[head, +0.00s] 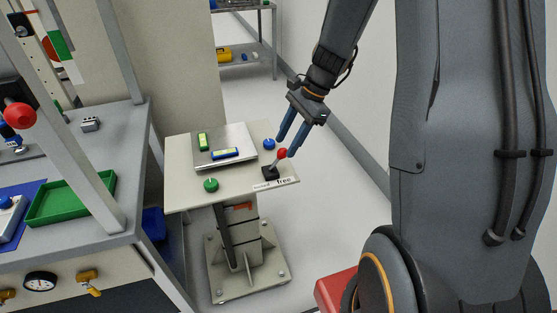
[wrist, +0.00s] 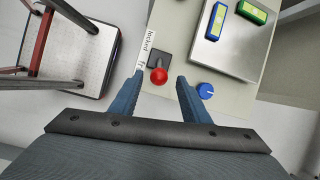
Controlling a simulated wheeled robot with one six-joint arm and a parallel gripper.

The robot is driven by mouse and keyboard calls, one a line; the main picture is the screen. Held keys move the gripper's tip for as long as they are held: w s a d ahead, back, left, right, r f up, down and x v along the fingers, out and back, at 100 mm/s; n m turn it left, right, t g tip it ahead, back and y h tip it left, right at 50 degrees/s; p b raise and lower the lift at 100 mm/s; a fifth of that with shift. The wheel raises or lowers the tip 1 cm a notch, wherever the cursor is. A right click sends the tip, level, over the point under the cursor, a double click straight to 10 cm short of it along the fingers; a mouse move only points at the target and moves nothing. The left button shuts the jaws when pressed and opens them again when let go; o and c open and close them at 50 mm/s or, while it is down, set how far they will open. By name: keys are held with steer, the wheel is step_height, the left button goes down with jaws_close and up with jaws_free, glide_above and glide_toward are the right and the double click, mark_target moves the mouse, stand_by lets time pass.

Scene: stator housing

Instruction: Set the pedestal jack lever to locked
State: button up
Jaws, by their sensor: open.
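The pedestal jack lever has a red ball knob (head: 282,154) on a short stem rising from a black base (head: 270,173) at the front right of the pedestal table (head: 180,160). The stem leans right, toward the "free" end of the white label (head: 276,184). The wrist view shows the red knob (wrist: 158,76), the black base (wrist: 160,57) and the label (wrist: 146,48), its "locked" end at the top. My gripper (head: 289,141) is open, with blue fingers on either side of the knob. In the wrist view the gripper (wrist: 158,84) has gaps between the knob and both fingers.
A blue knob (head: 269,144) and a green knob (head: 211,185) stand on the table. A metal plate (head: 222,140) carries a green block (head: 203,142) and a blue block (head: 225,153). A workbench (head: 130,120) with a green tray (head: 72,196) stands left.

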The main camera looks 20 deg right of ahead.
mark_target(281, 154)
steer(key=p+x, duration=0.1)
steer(key=x, duration=0.6)
steer(key=shift+s, duration=0.1)
jaws_close()
